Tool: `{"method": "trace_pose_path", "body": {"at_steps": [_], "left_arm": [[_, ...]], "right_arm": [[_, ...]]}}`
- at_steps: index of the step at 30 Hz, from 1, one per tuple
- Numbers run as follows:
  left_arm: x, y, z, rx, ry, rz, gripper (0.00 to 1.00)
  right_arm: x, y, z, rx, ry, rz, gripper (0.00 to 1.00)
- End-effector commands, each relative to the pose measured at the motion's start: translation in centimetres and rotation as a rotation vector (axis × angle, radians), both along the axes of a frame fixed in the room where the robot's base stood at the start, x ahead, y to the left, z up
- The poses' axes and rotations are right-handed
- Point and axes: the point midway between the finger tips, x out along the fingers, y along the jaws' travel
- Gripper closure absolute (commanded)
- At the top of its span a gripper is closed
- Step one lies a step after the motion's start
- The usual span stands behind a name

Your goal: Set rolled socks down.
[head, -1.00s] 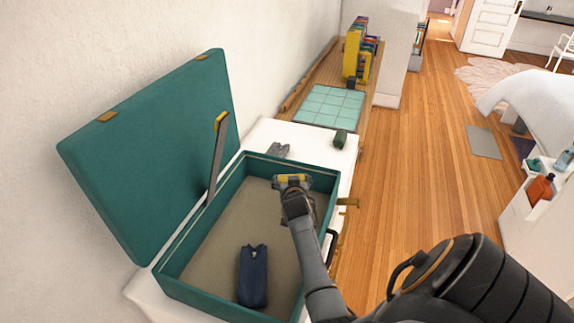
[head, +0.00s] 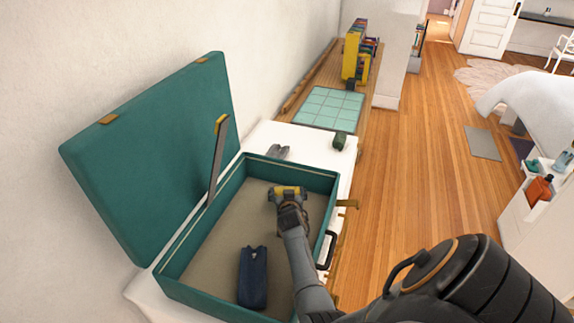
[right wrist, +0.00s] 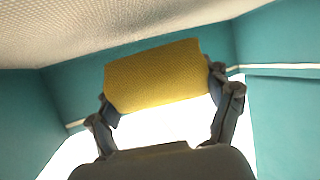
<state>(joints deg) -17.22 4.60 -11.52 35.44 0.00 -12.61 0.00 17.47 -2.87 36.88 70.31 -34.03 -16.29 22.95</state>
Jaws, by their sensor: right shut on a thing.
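The yellow rolled socks (right wrist: 155,75) are between the two fingers of my right gripper (right wrist: 165,88), which is shut on them. In the head view the socks (head: 287,190) and my right gripper (head: 288,196) are inside the open teal suitcase (head: 172,285), toward its far right part. In the wrist view the lining and teal walls are close around the socks; whether the socks touch the lining is unclear. A dark blue folded garment (head: 253,278) lies on the suitcase floor nearer the front. My left gripper is out of view.
The suitcase lid (head: 150,150) stands open at the left against the wall. A grey item (head: 278,152) and a dark green roll (head: 339,141) lie on the white surface (head: 305,139) behind the suitcase. The suitcase floor's middle is bare.

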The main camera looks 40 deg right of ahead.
Motion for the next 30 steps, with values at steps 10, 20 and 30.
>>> {"method": "trace_pose_path", "body": {"at_steps": [10,20,30], "left_arm": [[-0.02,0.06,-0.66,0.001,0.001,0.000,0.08],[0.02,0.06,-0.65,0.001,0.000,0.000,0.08],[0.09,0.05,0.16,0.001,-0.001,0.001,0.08]], "right_arm": [[0.01,-0.01,-0.58,0.001,-0.001,0.000,0.15],[0.02,0.00,-0.58,0.001,-0.001,0.000,0.00],[0.01,-0.01,0.20,-0.001,-0.001,0.000,0.00]]}}
